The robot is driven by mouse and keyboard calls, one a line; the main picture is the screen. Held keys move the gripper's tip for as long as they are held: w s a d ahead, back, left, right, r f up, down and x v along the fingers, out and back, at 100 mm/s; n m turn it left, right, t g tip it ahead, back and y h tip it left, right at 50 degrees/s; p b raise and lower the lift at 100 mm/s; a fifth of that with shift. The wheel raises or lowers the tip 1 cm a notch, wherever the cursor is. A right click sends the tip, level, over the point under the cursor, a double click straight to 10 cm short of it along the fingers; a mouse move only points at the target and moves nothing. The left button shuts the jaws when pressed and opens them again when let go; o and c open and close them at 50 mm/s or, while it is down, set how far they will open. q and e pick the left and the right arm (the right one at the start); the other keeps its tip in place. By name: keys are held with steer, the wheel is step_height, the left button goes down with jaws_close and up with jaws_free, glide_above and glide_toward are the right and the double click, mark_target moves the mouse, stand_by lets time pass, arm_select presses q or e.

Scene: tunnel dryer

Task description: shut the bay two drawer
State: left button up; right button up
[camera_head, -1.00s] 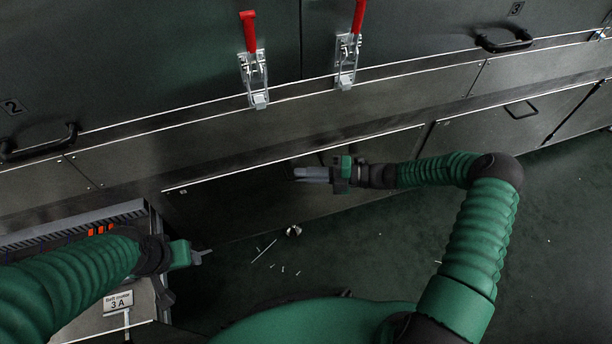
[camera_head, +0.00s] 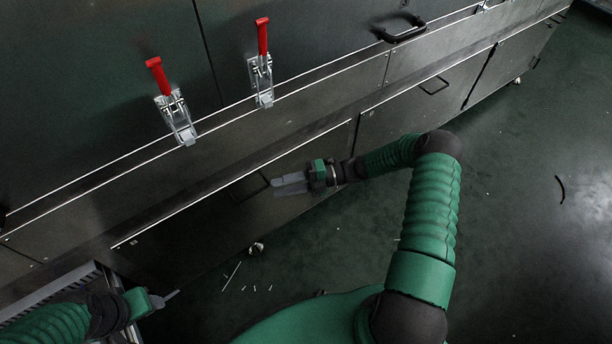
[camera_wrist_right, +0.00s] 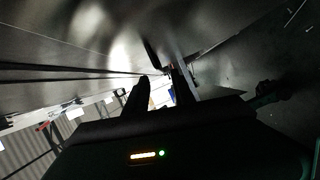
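A dark lower drawer front (camera_head: 195,232) with a bright top edge spans the middle of the head view. I take it for the bay two drawer; no bay number shows on it now. I cannot tell how far it stands out. Its dark handle (camera_head: 250,187) is just left of my right gripper (camera_head: 275,186). The right fingers are apart in the wrist view (camera_wrist_right: 163,82), with nothing clearly held; contact with the drawer front is unclear. My left gripper (camera_head: 170,298) is low at the left, away from the drawer front, with its finger gap hidden.
Two red-handled latches (camera_head: 175,105) (camera_head: 262,70) sit above. A neighbouring drawer front (camera_head: 425,95) with a handle is to the right. A slatted unit (camera_head: 55,290) is beside my left arm. A small round metal object (camera_head: 256,248) and thin scraps lie on the floor. Right floor is mostly clear.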

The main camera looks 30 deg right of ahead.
steer(key=p+v, duration=0.1)
steer(key=v, duration=0.6)
steer(key=shift+s+d, duration=0.15)
steer(key=shift+d, duration=0.15)
